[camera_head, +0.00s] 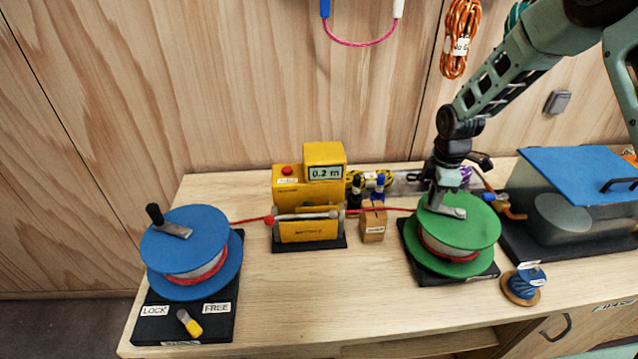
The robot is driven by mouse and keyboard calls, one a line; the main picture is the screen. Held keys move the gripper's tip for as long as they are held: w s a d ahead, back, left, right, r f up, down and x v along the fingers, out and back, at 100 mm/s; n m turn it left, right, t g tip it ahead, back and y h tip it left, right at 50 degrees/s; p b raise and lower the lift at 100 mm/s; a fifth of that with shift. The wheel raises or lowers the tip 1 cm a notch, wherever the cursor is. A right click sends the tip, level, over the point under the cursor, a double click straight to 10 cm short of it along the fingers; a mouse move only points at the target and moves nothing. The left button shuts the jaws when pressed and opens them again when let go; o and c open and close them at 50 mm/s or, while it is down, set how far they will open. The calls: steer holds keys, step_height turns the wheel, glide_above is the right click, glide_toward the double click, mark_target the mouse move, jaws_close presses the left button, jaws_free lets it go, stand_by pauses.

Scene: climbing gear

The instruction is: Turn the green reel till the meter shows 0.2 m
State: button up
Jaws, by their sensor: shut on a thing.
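The green reel (468,231) stands on a dark base at the right of the bench, with red cord wound under its top disc. My gripper (435,190) is over the reel's left part and shut, apparently on the reel's crank handle, which it mostly hides. The yellow meter (305,188) stands mid-bench, and its display (325,173) reads 0.2 m. A red line runs from the blue reel (195,250) through the meter's guide to the green reel.
The blue reel's base has LOCK and FREE labels and a yellow-tipped lever (189,323). A wooden block (373,225) stands between meter and green reel. A small blue spool (527,284) and a blue-lidded clear case (578,170) are at the right. The front middle is clear.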

steer(key=shift+w+d, duration=0.1)
steer(key=shift+d, duration=0.05)
stand_by(0.8)
steer(key=shift+w+d, duration=0.45)
steer(key=shift+w, duration=0.2)
steer(key=o, duration=1)
steer(key=shift+o, duration=0.2)
